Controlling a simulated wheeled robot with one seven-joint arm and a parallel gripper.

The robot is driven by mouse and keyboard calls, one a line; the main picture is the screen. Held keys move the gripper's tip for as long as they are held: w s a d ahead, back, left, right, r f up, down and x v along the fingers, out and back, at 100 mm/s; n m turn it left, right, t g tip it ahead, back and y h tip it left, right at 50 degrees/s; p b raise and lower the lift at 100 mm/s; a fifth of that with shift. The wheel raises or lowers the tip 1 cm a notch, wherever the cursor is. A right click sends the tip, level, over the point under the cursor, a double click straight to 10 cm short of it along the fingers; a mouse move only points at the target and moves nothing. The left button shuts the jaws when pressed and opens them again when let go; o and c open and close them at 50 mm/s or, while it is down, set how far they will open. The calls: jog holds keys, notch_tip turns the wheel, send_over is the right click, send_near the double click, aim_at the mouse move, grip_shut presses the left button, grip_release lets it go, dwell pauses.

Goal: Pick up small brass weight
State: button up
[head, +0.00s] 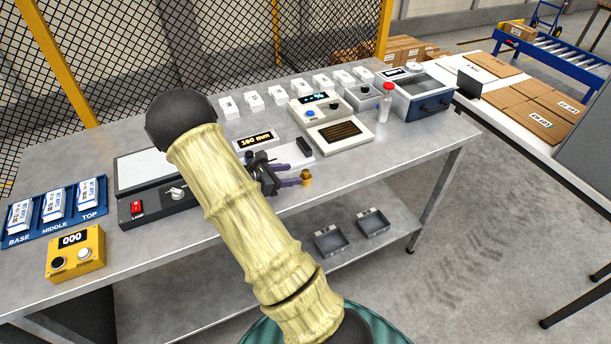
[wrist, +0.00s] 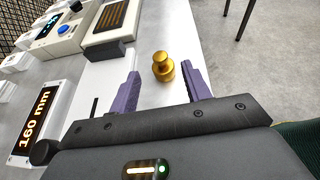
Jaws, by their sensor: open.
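The small brass weight (wrist: 163,68) stands upright on the grey table, near its front edge. It is a round gold body with a knob on top. In the head view the brass weight (head: 306,178) is just right of my gripper (head: 290,178). My gripper also shows in the wrist view (wrist: 164,82), with two purple fingers spread apart. The weight lies between the two fingers, toward their tips, with a gap on both sides. Nothing is held.
A display reading 160 mm (head: 255,141) and a white base with a black block (head: 304,146) stand behind the gripper. A device with a brown slotted panel (head: 342,132) is to the right. Several white blocks line the back. Below is a shelf with two grey trays (head: 331,240).

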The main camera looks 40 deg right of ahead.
aim_at(302, 174)
jog(key=shift+x, duration=0.75)
jog(key=shift+p+x, duration=0.85)
jog(key=shift+x, duration=1.85)
jog(key=shift+s+a+f, duration=0.1)
jog(key=shift+a+f, duration=0.05)
jog(key=shift+f, duration=0.05)
jog(key=c, duration=1)
notch_tip(302, 174, up, 18)
jog(key=b, duration=0.1)
